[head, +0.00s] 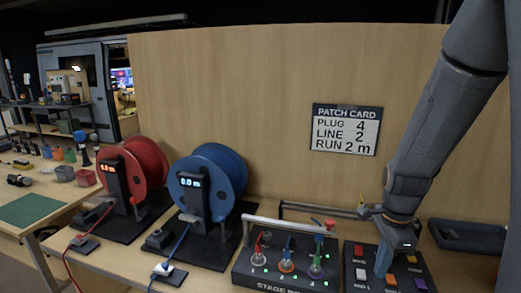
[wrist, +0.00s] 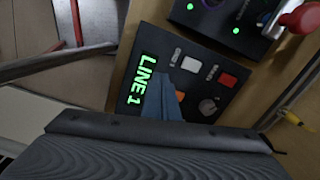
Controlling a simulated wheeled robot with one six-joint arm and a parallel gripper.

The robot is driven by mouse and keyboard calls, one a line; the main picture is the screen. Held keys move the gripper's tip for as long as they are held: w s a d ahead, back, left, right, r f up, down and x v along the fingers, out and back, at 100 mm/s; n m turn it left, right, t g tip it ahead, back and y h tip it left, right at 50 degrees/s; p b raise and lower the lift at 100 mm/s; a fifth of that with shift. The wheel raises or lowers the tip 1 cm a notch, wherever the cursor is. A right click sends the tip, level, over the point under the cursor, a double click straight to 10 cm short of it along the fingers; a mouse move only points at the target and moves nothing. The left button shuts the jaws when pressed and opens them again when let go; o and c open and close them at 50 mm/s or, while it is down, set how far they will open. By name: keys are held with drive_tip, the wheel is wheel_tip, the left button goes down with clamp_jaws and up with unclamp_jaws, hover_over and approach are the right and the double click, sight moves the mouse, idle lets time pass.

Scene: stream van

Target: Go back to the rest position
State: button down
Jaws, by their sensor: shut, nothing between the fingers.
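My gripper (head: 383,262) is shut and empty, pointing down over a dark button panel (head: 359,250) at the right of the bench. In the wrist view, its blue-grey fingers (wrist: 162,98) reach over the same panel (wrist: 150,58) and partly cover an orange button. I cannot tell whether the fingertips touch the panel. The panel's display (wrist: 141,80) reads LINE 1 in green. A white button (wrist: 191,64), a red button (wrist: 228,79) and a grey knob (wrist: 208,106) also show on it.
A stage box (head: 287,262) with coloured plugs and a handle stands left of the panel. A black tray (head: 466,236) lies to the right. Red (head: 150,160) and blue (head: 222,165) cable reels stand further left. A wooden wall with a patch card (head: 345,130) rises behind.

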drive_tip(key=s+a+r+n+b, duration=0.1)
drive_tip(key=s+a+n, duration=0.2)
drive_tip(key=n, duration=0.6)
drive_tip(key=s+a+n+t+b, duration=0.1)
drive_tip(key=s+a+n, duration=0.3)
drive_tip(key=a+n, duration=0.4)
drive_tip(key=shift+a+r+n, duration=0.15)
drive_tip(key=shift+r+n, duration=0.2)
drive_tip(key=shift+n, duration=0.45)
